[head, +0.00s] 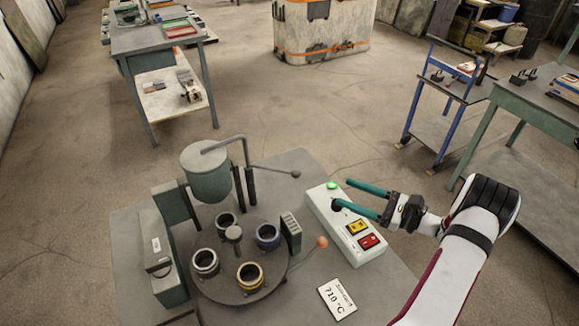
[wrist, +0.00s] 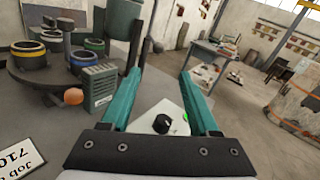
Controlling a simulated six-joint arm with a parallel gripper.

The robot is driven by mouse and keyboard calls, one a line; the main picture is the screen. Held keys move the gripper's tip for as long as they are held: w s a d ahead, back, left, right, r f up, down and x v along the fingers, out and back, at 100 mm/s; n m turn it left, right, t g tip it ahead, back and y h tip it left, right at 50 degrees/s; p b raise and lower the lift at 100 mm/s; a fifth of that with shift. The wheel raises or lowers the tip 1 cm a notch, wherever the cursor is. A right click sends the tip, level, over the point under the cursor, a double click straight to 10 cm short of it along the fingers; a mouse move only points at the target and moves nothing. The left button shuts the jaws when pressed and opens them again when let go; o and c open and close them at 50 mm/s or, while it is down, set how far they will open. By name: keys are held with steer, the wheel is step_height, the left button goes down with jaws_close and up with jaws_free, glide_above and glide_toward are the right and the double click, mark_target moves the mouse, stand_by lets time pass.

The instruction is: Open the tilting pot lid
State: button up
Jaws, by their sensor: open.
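The tilting pot (head: 207,176) is a grey-green cylinder held above a round turntable (head: 205,284). A bent pipe-like bar (head: 228,144) crosses its flat top, which looks closed. A thin lever with a ball knob (head: 295,174) reaches right from beside the pot. My gripper (head: 341,195) has two long teal fingers, open and empty. It is over the control box (head: 355,232), to the right of the pot and apart from it. In the wrist view the pot (wrist: 123,20) shows partly, behind the left finger.
Several ring-topped cups, among them a yellow-rimmed one (head: 250,276), stand on the turntable. The control box has a green light, a black knob, and yellow and red buttons.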

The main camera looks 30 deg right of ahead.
mark_target(296, 172)
steer(key=x, duration=1.5)
steer(key=shift+a+r, duration=0.1)
steer(key=shift+a, duration=0.1)
jaws_close()
steer(key=shift+s, duration=0.1)
stand_by(0.4)
